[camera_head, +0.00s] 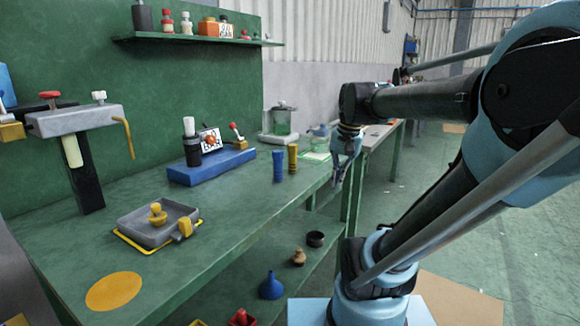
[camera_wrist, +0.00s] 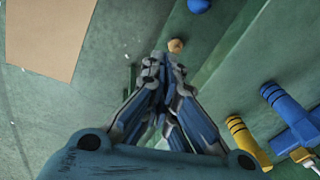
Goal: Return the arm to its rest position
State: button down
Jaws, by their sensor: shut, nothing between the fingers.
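My gripper (camera_head: 338,180) hangs pointing down at the end of my arm, beside the right end of the green workbench (camera_head: 215,235). Its fingers are together with nothing between them. In the wrist view the blue-grey gripper (camera_wrist: 165,68) also shows with its fingertips close together. My arm comes in from the right side of the head view and bends over to the gripper. A yellow cylinder (camera_head: 292,158) and a blue cylinder (camera_head: 278,165) stand on the bench to the left of the gripper, apart from it.
A blue base (camera_head: 205,168) with a black post stands at the bench's back. A grey tray (camera_head: 140,228) and an orange disc (camera_head: 113,291) lie nearer. On the lower shelf are a blue funnel (camera_head: 271,287) and a black bowl (camera_head: 315,239). The floor (camera_head: 480,220) at right is open.

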jog(key=s+d+f+n, duration=0.2)
jog(key=s+f, duration=0.3)
jog(key=f, duration=0.2)
jog(key=s+d+f+n+h, duration=0.1)
jog(key=s+d+f+n, duration=0.1)
jog(key=s+f, duration=0.3)
notch_tip(320, 180, down, 3)
jog(key=shift+s+d+r+t, duration=0.15)
jog(key=shift+d+r+t, duration=0.05)
jog(key=shift+d+t, duration=0.1)
